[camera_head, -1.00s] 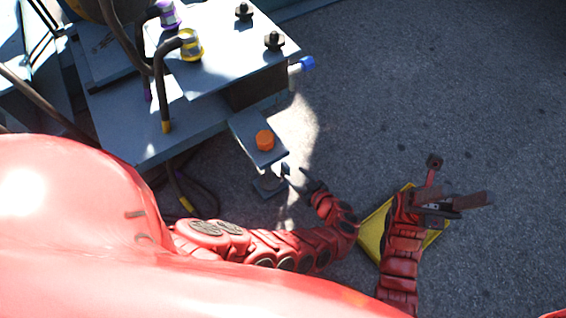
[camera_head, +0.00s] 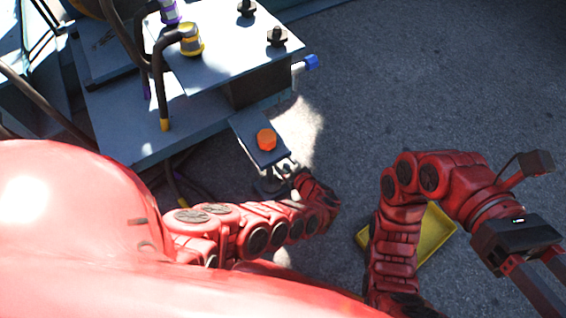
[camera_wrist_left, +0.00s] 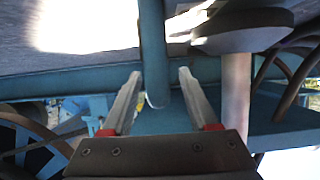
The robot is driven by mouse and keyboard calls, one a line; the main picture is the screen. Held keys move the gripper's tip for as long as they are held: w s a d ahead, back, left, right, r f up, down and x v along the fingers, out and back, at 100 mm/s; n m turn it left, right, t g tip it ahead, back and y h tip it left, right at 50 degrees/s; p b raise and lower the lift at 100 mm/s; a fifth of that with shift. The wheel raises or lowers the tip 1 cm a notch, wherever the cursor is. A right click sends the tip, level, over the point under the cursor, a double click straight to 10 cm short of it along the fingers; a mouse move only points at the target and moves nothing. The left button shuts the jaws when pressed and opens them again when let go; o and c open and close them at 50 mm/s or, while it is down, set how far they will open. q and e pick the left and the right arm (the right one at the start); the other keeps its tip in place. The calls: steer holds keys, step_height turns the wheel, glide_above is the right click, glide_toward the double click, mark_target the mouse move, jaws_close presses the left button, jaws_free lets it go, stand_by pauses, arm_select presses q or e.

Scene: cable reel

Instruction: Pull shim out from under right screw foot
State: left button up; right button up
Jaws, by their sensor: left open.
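The blue-grey bracket (camera_head: 250,138) with an orange bolt head (camera_head: 266,139) juts from the machine. The screw foot (camera_head: 268,187) is dark and partly hidden below it. In the left wrist view, a grey foot disc (camera_wrist_left: 243,30) and its pale shaft (camera_wrist_left: 236,90) show right of the fingers. My left gripper (camera_head: 286,168) is at the bracket's near end, open. Its fingers (camera_wrist_left: 160,98) stand either side of a blue bar (camera_wrist_left: 153,50), without visible contact. I cannot tell whether this bar belongs to the shim. My right gripper (camera_head: 548,285) is open, away at lower right, its tips cut off.
A yellow tray (camera_head: 440,240) lies on the ground, partly behind my right arm. The machine (camera_head: 165,120) with hoses and fittings fills the upper left. A blue-capped part (camera_head: 312,62) sticks out at its right.

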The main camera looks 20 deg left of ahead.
stand_by(0.3)
arm_select(q)
jaws_close()
stand_by(1.3)
